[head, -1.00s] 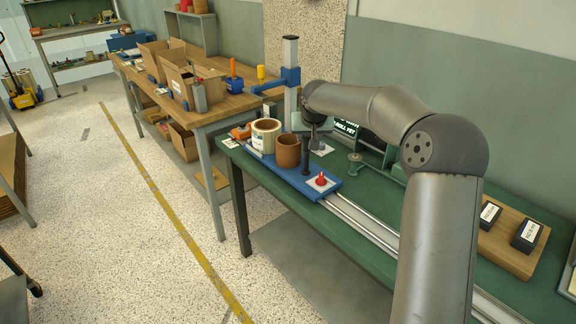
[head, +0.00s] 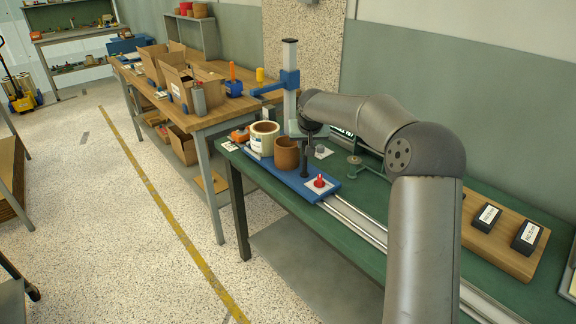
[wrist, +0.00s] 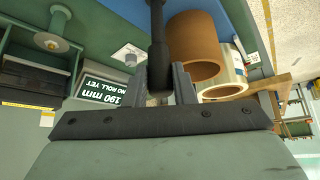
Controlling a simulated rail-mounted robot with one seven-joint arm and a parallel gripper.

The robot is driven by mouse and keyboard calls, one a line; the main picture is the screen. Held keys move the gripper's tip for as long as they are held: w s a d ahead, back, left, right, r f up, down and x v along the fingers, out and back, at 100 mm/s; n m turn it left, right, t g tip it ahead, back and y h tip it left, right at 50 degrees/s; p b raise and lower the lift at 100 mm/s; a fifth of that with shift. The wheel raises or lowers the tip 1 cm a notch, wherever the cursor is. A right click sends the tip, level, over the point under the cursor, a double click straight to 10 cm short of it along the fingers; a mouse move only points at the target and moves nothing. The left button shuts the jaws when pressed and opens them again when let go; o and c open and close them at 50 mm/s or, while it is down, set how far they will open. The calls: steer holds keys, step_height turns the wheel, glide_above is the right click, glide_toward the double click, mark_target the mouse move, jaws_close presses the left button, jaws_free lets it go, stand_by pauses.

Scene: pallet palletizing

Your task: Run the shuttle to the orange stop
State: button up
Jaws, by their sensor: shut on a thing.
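The shuttle is a long blue plate (head: 328,192) on the rails of the green table. It carries a cream roll (head: 263,140), a brown roll (head: 286,154) and a red knob (head: 319,181) on a white square. A dark upright handle (head: 305,162) stands beside the brown roll. My gripper (wrist: 166,85) is shut on this handle, which runs between the fingers in the wrist view (wrist: 157,45). The orange stop (head: 240,135) is at the far left end of the table, close to the cream roll's end of the shuttle. Any gap between them is too small to tell.
Bare rails (head: 360,222) run toward the near right. A wooden board (head: 500,232) with dark labelled blocks is at the right. A blue-armed column (head: 290,85) rises near the stop.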

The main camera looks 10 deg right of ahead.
steer(key=w+a+p, duration=0.2)
steer(key=w, duration=0.1)
steer(key=w+a+p, duration=0.1)
steer(key=shift+w, duration=0.3)
steer(key=o, duration=1)
steer(key=shift+c, duration=0.2)
steer(key=shift+r, duration=0.15)
step_height(320, 180, up, 7)
steer(key=p, duration=0.5)
steer(key=shift+s, duration=0.1)
